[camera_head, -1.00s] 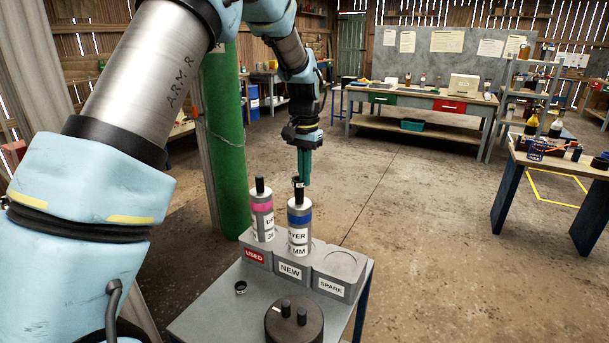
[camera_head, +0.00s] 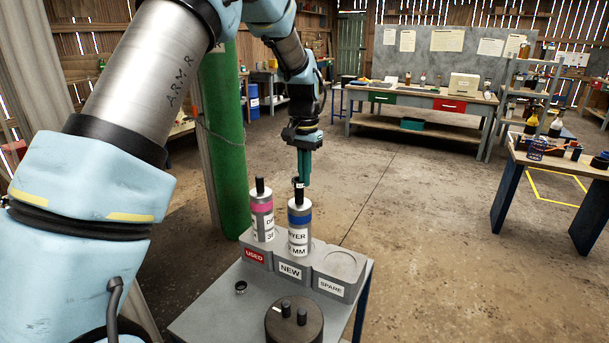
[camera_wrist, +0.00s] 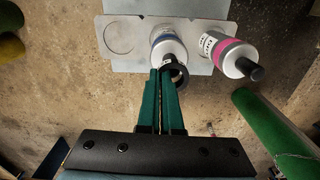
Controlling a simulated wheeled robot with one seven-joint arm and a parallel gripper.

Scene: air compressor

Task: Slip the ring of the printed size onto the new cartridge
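The new cartridge (camera_head: 299,230), silver with a blue band and a black top stem, stands upright in the NEW socket of the grey rack (camera_head: 333,291). Its printed label is only partly readable, ending in "MM". My gripper (camera_head: 303,181) points down just above it, with its green fingers shut on a small dark ring (camera_wrist: 178,73). The ring is at the stem's top; I cannot tell whether it is around the stem. In the wrist view, the ring overlaps the blue-banded cartridge (camera_wrist: 167,47). Another dark ring (camera_head: 240,287) lies on the table, left of the rack.
A used cartridge (camera_head: 262,218) with a pink band stands close by in the USED socket. The SPARE socket (camera_head: 340,264) is empty. A dark round holder (camera_head: 294,323) with two black pegs sits at the table's front. A green cylinder (camera_head: 224,140) stands behind, left.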

